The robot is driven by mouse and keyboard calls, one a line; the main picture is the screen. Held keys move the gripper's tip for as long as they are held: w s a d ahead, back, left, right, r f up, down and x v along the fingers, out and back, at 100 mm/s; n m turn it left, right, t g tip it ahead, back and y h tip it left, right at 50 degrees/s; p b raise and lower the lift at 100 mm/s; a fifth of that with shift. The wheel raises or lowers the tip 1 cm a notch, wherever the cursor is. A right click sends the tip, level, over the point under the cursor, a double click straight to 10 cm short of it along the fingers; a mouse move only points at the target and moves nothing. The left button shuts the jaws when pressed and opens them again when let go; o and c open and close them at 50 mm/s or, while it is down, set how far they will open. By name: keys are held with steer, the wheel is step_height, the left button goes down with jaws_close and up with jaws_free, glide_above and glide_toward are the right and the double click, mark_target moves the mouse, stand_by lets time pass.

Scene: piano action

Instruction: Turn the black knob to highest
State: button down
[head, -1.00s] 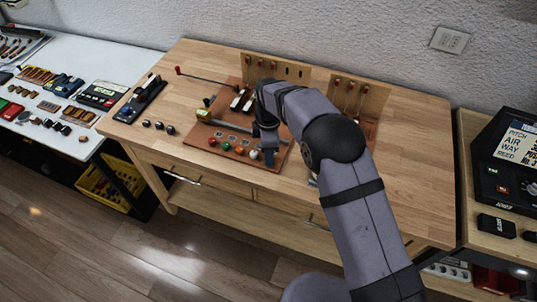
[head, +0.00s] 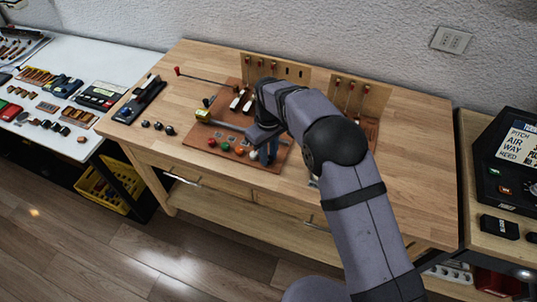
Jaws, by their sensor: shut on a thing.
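A wooden board (head: 198,133) on the workbench carries a row of small coloured knobs along its front edge: red (head: 211,142), green (head: 225,147), orange (head: 239,151) and white (head: 252,154). The knob's pointer and scale cannot be made out.
A grey bar with a yellow-green end (head: 202,115) lies across the board behind the knobs. Upright wooden panels (head: 276,67) stand at the back. Several loose dark balls (head: 158,126) sit left of the board. The bench's front right is clear.

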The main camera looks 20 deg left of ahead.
steer(key=m, duration=0.4)
steer(key=shift+r+m, duration=0.1)
steer(key=shift+m, duration=0.2)
steer(key=m, duration=1)
steer(key=shift+w+m, duration=0.1)
steer(key=shift+m, duration=2.6)
steer(key=c, duration=1.6)
jaws_free()
steer(key=shift+o, duration=0.2)
